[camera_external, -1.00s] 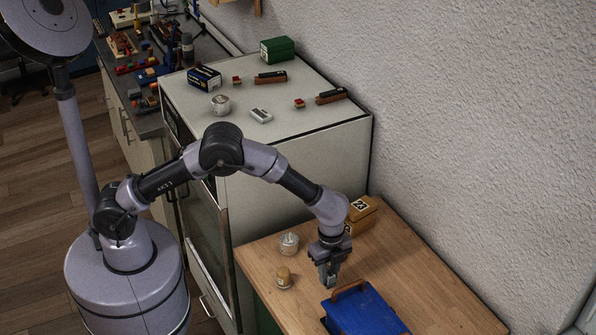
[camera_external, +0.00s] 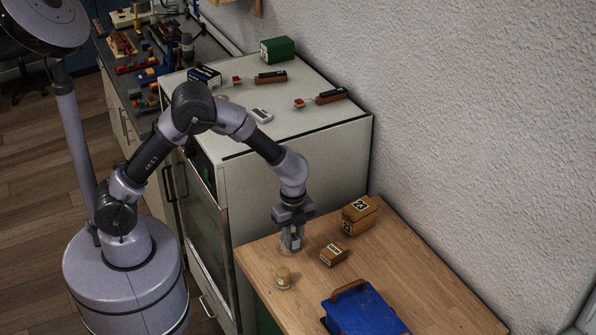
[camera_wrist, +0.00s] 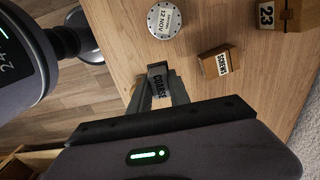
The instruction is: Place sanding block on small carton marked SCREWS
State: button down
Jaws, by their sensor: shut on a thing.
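My gripper (camera_external: 291,246) is shut on the sanding block (camera_wrist: 157,84), a dark block with a pale label reading COARSE. In the wrist view the block sits between my two fingertips (camera_wrist: 157,92); in the external view it is too small to make out clearly. The small carton marked SCREWS (camera_wrist: 215,62) is brown with a white label and lies to the right of the block in the wrist view. In the external view the carton (camera_external: 333,254) stands on the wooden table, right of my gripper and apart from it.
A round lid marked 12 NOV (camera_wrist: 165,19) is near the held block. Cartons marked 23 (camera_external: 359,212) stand behind the SCREWS carton. The table's right part (camera_external: 440,300) is clear.

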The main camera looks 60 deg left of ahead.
send_over(325, 253)
jog(key=shift+w+f, duration=0.15)
jog(key=shift+f, duration=0.4)
notch_tip(325, 253, down, 3)
jog(key=shift+f+b, duration=0.2)
jog(key=shift+b, duration=0.4)
jog(key=shift+f, duration=0.15)
jog(key=c, duration=1.2)
grip_release()
